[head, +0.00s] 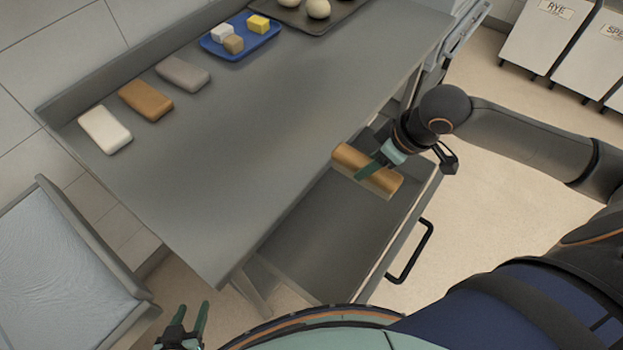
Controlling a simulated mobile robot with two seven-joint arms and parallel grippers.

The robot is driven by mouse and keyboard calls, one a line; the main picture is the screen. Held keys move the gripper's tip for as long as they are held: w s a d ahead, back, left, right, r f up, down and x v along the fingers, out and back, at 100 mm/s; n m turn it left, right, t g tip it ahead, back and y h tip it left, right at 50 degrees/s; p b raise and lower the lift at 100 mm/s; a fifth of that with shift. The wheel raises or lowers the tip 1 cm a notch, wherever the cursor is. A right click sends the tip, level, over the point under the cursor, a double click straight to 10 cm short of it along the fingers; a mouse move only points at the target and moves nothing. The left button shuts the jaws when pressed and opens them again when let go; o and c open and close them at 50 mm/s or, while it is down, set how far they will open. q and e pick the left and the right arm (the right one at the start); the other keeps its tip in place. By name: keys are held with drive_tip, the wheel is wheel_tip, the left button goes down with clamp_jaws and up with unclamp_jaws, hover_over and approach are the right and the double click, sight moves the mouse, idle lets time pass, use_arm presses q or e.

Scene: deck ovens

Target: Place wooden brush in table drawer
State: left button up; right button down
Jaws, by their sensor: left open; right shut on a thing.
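The wooden brush (352,160) is a brown block with a paler strip along its lower edge. My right gripper (371,172) is shut on it and holds it over the far part of the table drawer (312,247). The drawer is pulled out from under the grey table (250,130), and its visible floor is bare. I cannot tell whether the brush touches the drawer. My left gripper (190,326) is open and empty at the bottom left, in front of the table.
White, brown and grey blocks (105,129) lie on the table's left side. A blue tray (262,40) with small cubes and a dark tray (340,14) with dough balls stand farther back. The drawer's black handle (416,254) juts out. White bins (538,38) stand at top right.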

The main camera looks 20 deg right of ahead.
drive_tip(key=f, duration=0.6)
drive_tip(key=f+b, duration=0.1)
drive_tip(key=f, duration=0.5)
drive_tip(key=shift+s+f+b, duration=0.2)
drive_tip(key=shift+f+b, duration=0.1)
drive_tip(key=shift+f, duration=0.05)
drive_tip(key=w, duration=0.1)
drive_tip(key=w+a, duration=0.2)
drive_tip(key=shift+w+f, duration=0.1)
drive_tip(key=shift+f, duration=0.15)
drive_tip(key=shift+w+a, duration=0.25)
drive_tip(key=shift+w, duration=0.25)
drive_tip(key=shift+w+a, duration=0.35)
drive_tip(key=shift+w, duration=0.25)
drive_tip(key=shift+w+a, duration=0.35)
drive_tip(key=shift+w, duration=0.2)
drive_tip(key=shift+w+f, duration=0.2)
drive_tip(key=shift+f, duration=0.45)
drive_tip(key=shift+a, duration=0.1)
drive_tip(key=shift+c, duration=1.3)
unclamp_jaws()
drive_tip(key=shift+f, duration=0.15)
